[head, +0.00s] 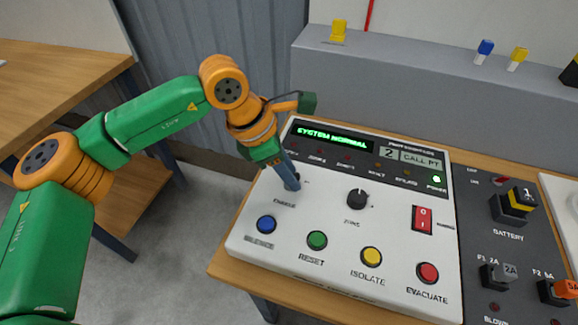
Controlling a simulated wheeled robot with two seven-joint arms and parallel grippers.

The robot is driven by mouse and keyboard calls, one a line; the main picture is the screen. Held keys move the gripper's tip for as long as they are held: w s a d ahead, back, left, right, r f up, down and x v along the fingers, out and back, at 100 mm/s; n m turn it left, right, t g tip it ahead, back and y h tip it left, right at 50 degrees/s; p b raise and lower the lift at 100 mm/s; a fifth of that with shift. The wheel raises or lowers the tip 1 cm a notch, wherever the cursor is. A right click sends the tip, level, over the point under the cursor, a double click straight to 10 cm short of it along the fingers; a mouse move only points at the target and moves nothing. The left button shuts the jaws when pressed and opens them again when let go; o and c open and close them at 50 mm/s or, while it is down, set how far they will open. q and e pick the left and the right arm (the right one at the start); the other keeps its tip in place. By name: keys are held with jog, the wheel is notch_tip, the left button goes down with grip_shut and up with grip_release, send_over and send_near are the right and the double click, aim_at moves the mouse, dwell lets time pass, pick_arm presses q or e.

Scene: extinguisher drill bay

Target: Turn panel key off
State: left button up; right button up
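The white alarm panel (335,228) lies on the wooden table, its green display (333,139) reading "SYSTEM NORMAL". My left gripper (291,185) reaches down onto the panel's upper left, right at the key switch above the "ENABLE" label (284,203). Its blue-grey fingers overlap in this view and hide most of the switch. A small dark part (297,178) shows beside the fingertips. I cannot tell whether the fingers grip the key, or which way the key points. My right gripper is not in view.
The panel also has a black "ZONE" knob (357,198), a red rocker switch (422,219) and blue, green, yellow and red buttons along the front. A dark fuse and battery board (515,258) lies to the right. A grey ledge (400,85) runs behind.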

pick_arm(q)
grip_shut()
jog(key=shift+f+n+b, duration=0.2)
jog(key=shift+n+b, duration=0.2)
jog(key=shift+b, duration=0.45)
jog(key=n+t+b, duration=0.1)
jog(key=n+b, duration=0.2)
jog(key=n+t+y+b, duration=0.1)
jog(key=n+b, duration=0.1)
jog(key=b, duration=0.2)
jog(key=shift+s+f+n, duration=0.1)
jog(key=shift+s+n, duration=0.1)
jog(key=shift+n, duration=0.2)
jog(key=shift+d+n+t+y+b, duration=0.15)
jog(key=shift+n+t+y+b, duration=0.35)
jog(key=shift+n+b, duration=0.6)
jog(key=shift+r+n+y+b, duration=0.25)
jog(key=shift+n+y+b, duration=0.3)
jog(key=shift+n, duration=0.95)
grip_release()
